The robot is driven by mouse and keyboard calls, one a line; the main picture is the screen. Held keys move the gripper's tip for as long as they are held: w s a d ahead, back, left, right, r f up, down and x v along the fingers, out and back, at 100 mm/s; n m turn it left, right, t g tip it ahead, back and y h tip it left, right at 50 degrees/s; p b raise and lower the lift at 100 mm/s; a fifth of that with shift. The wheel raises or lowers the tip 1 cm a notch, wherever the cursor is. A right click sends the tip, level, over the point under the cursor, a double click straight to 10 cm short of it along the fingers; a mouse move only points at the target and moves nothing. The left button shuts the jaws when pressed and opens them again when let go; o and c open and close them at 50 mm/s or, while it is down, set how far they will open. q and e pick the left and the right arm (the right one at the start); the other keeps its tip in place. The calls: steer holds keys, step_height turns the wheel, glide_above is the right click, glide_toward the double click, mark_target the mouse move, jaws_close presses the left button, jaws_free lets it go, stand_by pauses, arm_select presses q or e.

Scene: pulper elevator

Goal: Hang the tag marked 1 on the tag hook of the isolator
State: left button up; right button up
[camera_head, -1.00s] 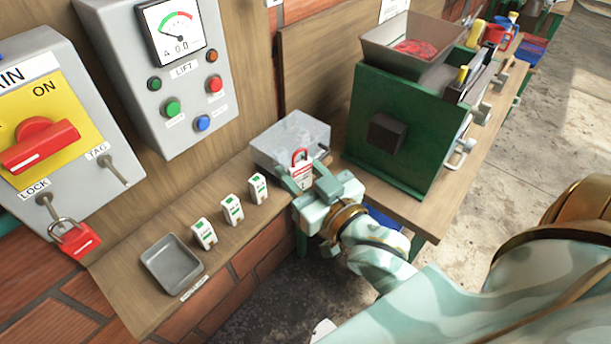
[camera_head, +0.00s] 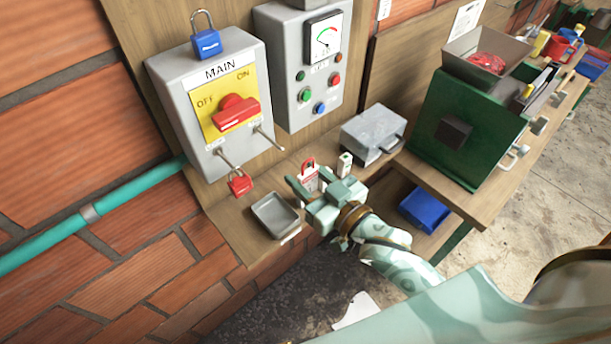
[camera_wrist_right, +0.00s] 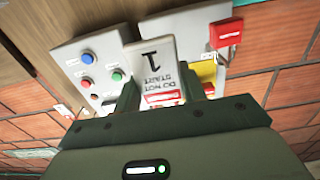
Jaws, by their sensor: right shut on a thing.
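The tag marked 1 (camera_head: 310,181) is white with a red top loop. My right gripper (camera_head: 322,190) is shut on it and holds it above the wooden ledge. In the right wrist view the tag (camera_wrist_right: 158,72) stands between the fingers, showing "1" and "DO NOT START" upside down. The isolator (camera_head: 184,118) is a grey box marked MAIN with a red rotary handle on a yellow plate. Its tag hook (camera_head: 268,140) is a bare metal peg at the lower right, up and left of the tag and apart from it. My left gripper is out of view.
A red padlock (camera_head: 240,182) hangs at the isolator's lock peg. A blue padlock (camera_head: 206,42) stands on top of the isolator. A grey tray (camera_head: 275,216) lies on the ledge.

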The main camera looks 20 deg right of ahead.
steer(key=shift+s, duration=0.1)
steer(key=shift+w+a+r+b, duration=0.1)
steer(key=shift+w+a+b, duration=0.3)
steer(key=shift+a, duration=0.25)
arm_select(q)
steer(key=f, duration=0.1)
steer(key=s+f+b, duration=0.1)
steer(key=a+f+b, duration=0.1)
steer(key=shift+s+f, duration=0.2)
arm_select(e)
steer(key=f+x, duration=0.1)
steer(key=x, duration=0.6)
steer(key=shift+w+f, duration=0.2)
steer(key=shift+f, duration=0.05)
steer(key=o, duration=1)
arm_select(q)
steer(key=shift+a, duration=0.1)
arm_select(e)
steer(key=shift+o, duration=0.2)
